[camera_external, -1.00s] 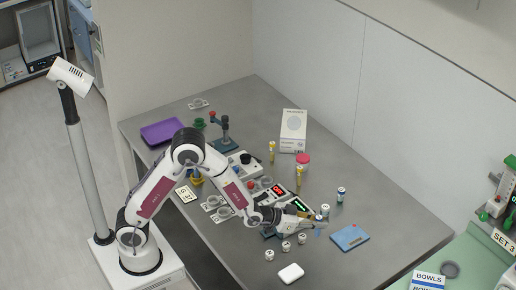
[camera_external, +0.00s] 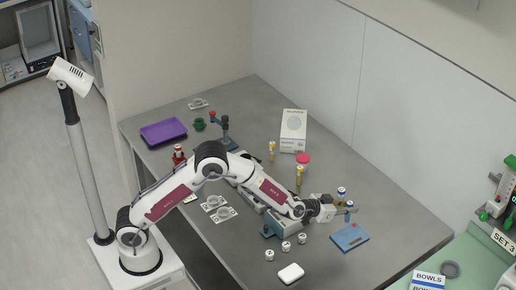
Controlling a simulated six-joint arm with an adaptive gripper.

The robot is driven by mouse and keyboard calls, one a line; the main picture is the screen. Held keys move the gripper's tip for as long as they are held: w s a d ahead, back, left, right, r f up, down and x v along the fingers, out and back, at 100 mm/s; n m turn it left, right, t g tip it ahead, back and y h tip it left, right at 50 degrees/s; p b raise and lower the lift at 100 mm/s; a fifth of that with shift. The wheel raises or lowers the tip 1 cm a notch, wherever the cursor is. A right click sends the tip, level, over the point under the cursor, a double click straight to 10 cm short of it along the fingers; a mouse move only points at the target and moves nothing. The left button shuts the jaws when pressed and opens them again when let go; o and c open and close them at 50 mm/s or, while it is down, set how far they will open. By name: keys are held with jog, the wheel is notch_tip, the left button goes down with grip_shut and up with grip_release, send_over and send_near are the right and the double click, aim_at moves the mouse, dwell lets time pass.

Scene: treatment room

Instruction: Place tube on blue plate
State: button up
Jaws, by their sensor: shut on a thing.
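The blue plate (camera_external: 350,238) lies flat on the grey table, right of centre. My gripper (camera_external: 343,209) is above and just behind the plate, pointing right. It is shut on a small tube (camera_external: 349,206) with a blue end, held apart from the plate. Another blue-and-white tube (camera_external: 341,192) shows just behind the gripper, partly hidden by it. Two yellow-capped tubes stand farther back, one near the white box (camera_external: 272,150) and one nearer the arm (camera_external: 299,176). The fingers are small and partly blurred.
Several small white jars (camera_external: 286,246) and a white block (camera_external: 290,273) lie near the front edge. A white box (camera_external: 293,131) and a red-lidded pot (camera_external: 303,159) stand behind. A purple tray (camera_external: 163,133) is at the back left. The table right of the plate is clear.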

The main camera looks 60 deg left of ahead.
jog(key=shift+w+d+r, duration=0.3)
jog(key=shift+w+r, duration=0.1)
jog(key=shift+w, duration=0.2)
jog(key=shift+w+d+r, duration=0.25)
jog(key=shift+w+r, duration=0.15)
jog(key=shift+w, duration=0.2)
send_over(350, 236)
notch_tip(350, 236, down, 6)
jog(key=shift+f, duration=0.15)
dwell(0.3)
jog(key=shift+f, duration=1.85)
jog(key=shift+f, duration=0.15)
